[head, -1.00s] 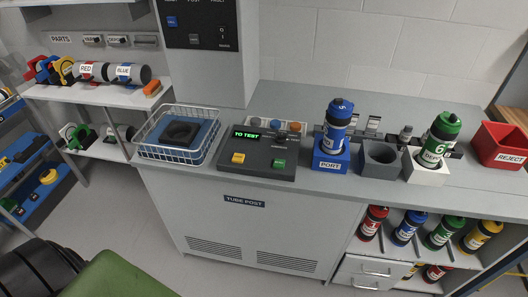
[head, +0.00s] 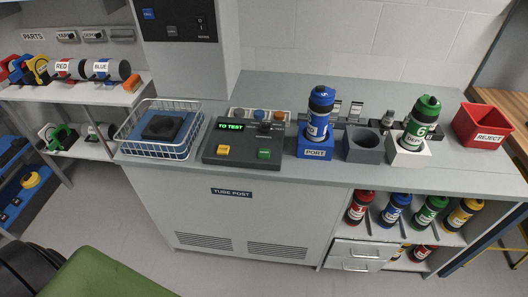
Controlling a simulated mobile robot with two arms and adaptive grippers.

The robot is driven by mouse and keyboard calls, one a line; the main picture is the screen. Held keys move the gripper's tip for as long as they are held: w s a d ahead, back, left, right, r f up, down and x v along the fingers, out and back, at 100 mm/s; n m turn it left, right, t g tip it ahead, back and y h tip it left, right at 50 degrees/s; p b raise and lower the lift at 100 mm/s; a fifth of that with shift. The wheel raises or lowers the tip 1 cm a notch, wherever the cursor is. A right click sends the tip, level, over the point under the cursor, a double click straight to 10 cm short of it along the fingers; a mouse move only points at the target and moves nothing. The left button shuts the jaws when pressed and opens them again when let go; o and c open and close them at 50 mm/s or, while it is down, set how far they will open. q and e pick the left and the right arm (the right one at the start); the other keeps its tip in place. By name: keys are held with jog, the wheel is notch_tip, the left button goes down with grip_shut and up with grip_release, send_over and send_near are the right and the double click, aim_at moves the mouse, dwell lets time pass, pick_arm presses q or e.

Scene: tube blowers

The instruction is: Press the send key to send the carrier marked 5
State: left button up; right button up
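A dark console (head: 243,146) stands on the counter, its green display (head: 231,127) reading TO TEST. It has a yellow key (head: 223,149) on the left and a green key (head: 264,154) on the right; their lettering is too small to read. A blue carrier (head: 318,118) with a black band stands upright in the blue holder marked PORT (head: 315,153). Its number is not clear at this size. Neither of my grippers is in view.
An empty grey holder (head: 362,150) stands between the two carriers. A wire basket (head: 150,145) is left of the console and a red REJECT bin (head: 482,125) at the right. Several carriers stand on the shelf below (head: 412,232). The counter front strip is clear.

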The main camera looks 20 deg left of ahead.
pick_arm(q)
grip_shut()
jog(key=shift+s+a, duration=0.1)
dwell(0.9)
